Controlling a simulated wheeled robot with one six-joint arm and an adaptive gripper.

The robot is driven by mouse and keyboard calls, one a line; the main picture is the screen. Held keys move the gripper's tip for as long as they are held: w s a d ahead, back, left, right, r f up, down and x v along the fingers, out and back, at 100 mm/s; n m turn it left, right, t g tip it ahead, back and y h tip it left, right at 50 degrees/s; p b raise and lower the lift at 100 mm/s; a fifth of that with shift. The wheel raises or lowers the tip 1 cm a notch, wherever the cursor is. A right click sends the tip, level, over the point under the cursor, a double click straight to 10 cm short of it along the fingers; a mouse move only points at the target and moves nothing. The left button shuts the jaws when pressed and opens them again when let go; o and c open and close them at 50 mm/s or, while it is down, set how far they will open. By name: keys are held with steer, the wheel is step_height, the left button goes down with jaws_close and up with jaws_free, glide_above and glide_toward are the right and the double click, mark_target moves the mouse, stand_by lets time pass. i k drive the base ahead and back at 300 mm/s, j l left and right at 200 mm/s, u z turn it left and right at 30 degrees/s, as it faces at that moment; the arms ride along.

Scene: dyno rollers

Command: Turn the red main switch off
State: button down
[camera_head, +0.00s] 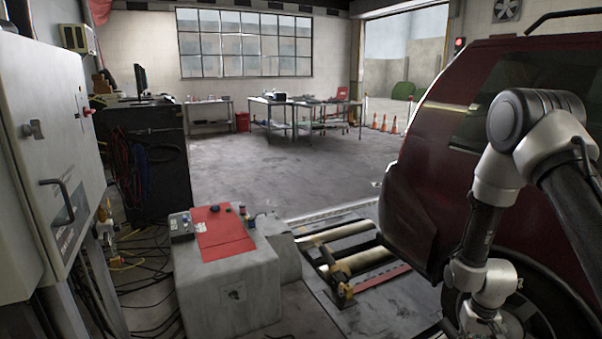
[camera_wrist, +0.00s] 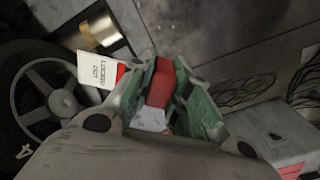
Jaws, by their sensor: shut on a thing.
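A small red knob (camera_head: 87,111), which looks like the red main switch, sticks out from the side of the grey cabinet (camera_head: 45,95) at the far left of the head view. Its setting is too small to read. My gripper (camera_wrist: 160,82) is shut on a red block-like thing (camera_wrist: 160,80) between its green-sided fingers. A white printed card (camera_wrist: 90,72) with a red edge shows beside the fingers; whether it is joined to the red thing is unclear. My arm is at the right of the head view, far from the cabinet, with its gripper out of sight there.
A dark red car (camera_head: 430,190) stands at the right, close to my arm. A concrete block (camera_head: 225,285) with a red panel (camera_head: 222,232) and a control box (camera_head: 181,227) stands front centre. Rollers (camera_head: 350,250) lie in the floor. Cables (camera_head: 145,270) lie below the cabinet. The floor beyond is open.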

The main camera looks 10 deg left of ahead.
mark_target(85, 112)
steer(key=i+u, duration=0.25)
steer(key=u, duration=0.15)
steer(key=i+u, duration=0.4)
steer(key=i+l+u, duration=0.1)
steer(key=u, duration=0.35)
